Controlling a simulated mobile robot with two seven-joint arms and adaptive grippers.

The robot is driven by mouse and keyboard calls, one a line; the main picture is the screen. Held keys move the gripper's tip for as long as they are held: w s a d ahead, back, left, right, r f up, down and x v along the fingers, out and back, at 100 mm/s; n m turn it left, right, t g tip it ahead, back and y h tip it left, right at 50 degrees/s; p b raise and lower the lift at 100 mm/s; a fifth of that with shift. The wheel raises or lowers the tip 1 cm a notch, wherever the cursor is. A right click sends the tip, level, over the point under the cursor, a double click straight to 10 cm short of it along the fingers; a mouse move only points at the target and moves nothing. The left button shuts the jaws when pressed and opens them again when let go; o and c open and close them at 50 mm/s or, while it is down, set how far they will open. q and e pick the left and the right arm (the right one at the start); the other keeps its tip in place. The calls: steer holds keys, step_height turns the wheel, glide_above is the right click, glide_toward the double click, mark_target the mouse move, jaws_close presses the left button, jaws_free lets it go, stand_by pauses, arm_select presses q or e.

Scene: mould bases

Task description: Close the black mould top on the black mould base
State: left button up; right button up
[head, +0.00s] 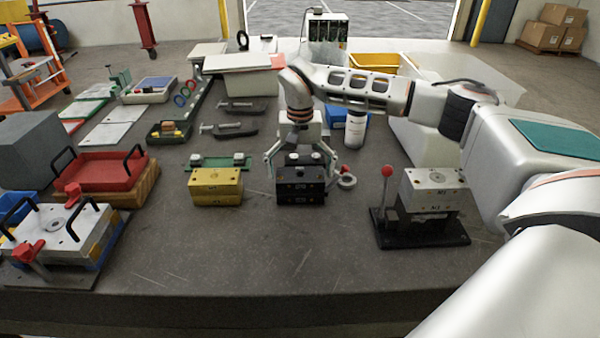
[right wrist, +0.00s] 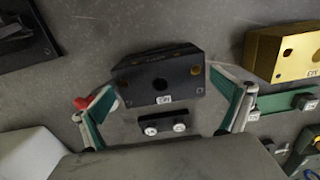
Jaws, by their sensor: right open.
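The black mould stands on the table in the middle of the head view as a dark block that looks like two stacked halves, a black mould top (head: 301,171) over a black mould base (head: 300,196). I cannot tell whether they are fully seated. The block's upper face, with a few holes, shows in the right wrist view (right wrist: 160,75). My right gripper (head: 300,164) is low around the block, one finger on either side. Its green-padded fingers (right wrist: 165,98) are spread wide, with gaps visible beside the block. My left gripper is not in view.
A yellow mould (head: 215,187) stands left of the black one. Farther right, a steel mould (head: 432,192) sits on a black stand with a red-knobbed lever. A black bar with two pale knobs (right wrist: 164,122) is beside the block.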

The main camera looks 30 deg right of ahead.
step_height(320, 180, up, 12)
stand_by(0.4)
steer(key=shift+s, duration=0.1)
